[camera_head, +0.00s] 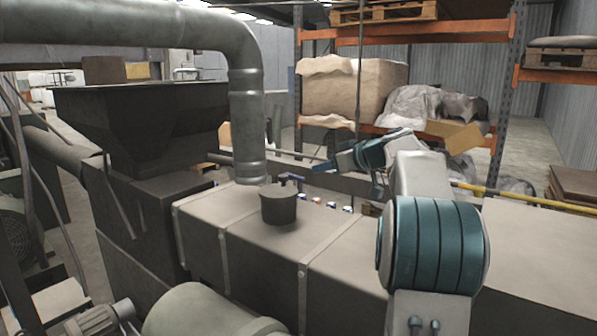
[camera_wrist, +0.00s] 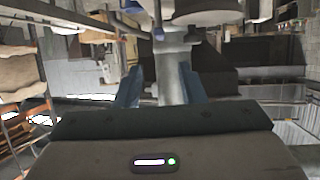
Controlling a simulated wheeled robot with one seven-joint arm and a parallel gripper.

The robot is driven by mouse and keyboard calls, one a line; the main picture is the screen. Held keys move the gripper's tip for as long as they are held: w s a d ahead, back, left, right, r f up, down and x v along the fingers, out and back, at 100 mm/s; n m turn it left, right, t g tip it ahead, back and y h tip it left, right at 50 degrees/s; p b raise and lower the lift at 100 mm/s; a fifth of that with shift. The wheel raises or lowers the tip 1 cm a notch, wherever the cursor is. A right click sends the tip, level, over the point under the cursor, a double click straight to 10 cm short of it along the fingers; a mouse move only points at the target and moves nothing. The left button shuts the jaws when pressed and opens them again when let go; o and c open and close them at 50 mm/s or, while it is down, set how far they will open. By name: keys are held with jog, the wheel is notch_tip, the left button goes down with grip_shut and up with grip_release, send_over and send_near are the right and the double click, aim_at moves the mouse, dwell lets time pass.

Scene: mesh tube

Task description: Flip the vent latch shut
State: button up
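A short dark round vent (camera_head: 278,205) stands upright on top of the long grey machine housing. A small bluish piece (camera_head: 291,178) shows at its top rim and may be the latch; it is too small to tell its position. My gripper (camera_head: 328,166) is to the right of the vent, pointing left toward it, with a gap between them. In the wrist view its two blue fingers (camera_wrist: 161,68) stand apart with nothing gripped. A grey pipe (camera_wrist: 174,75) shows between and beyond them. I cannot make out the latch in the wrist view.
A thick grey duct (camera_head: 247,110) bends down just behind and left of the vent. The long housing (camera_head: 335,260) runs beneath my arm. A dark hopper (camera_head: 145,120) stands at the left. Orange shelving (camera_head: 440,28) with a wrapped load is behind my arm.

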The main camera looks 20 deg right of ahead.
aim_at(292, 174)
jog(key=p+x, duration=0.4)
jog(key=x, duration=0.7)
jog(key=shift+w+a, duration=0.1)
jog(key=shift+w, duration=0.1)
grip_shut()
